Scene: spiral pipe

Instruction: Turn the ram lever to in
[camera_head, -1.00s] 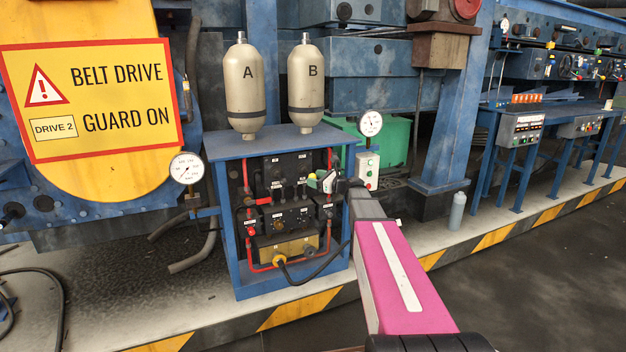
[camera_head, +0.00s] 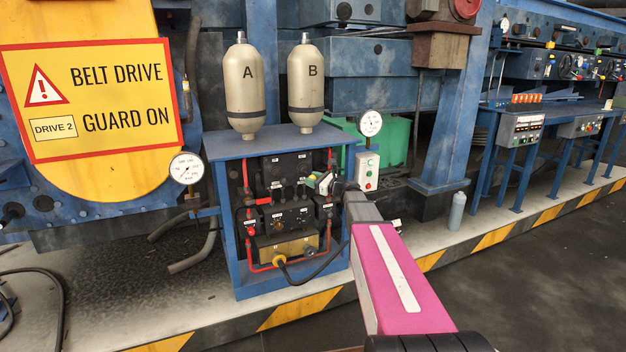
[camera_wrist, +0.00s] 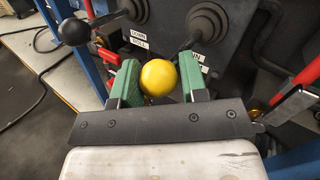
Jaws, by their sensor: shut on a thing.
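My gripper (camera_head: 321,182) is at the right side of the black valve panel (camera_head: 290,217) in the blue frame. In the wrist view its two green fingers (camera_wrist: 158,72) are shut on a yellow ball knob (camera_wrist: 159,80), one finger on each side. The knob tops a lever whose thin rod runs up to a round black boot (camera_wrist: 207,22) on the panel. The label beside this lever is partly hidden, so I cannot read it fully. In the head view the knob is hidden or too small to make out.
A second lever with a black ball knob (camera_wrist: 75,31) stands left of the gripper, near a "DOWN ROLL" label (camera_wrist: 139,39). A red-handled part (camera_wrist: 297,104) is at the right. A green-and-red button box (camera_head: 367,171) and a gauge (camera_head: 370,123) are close to my arm.

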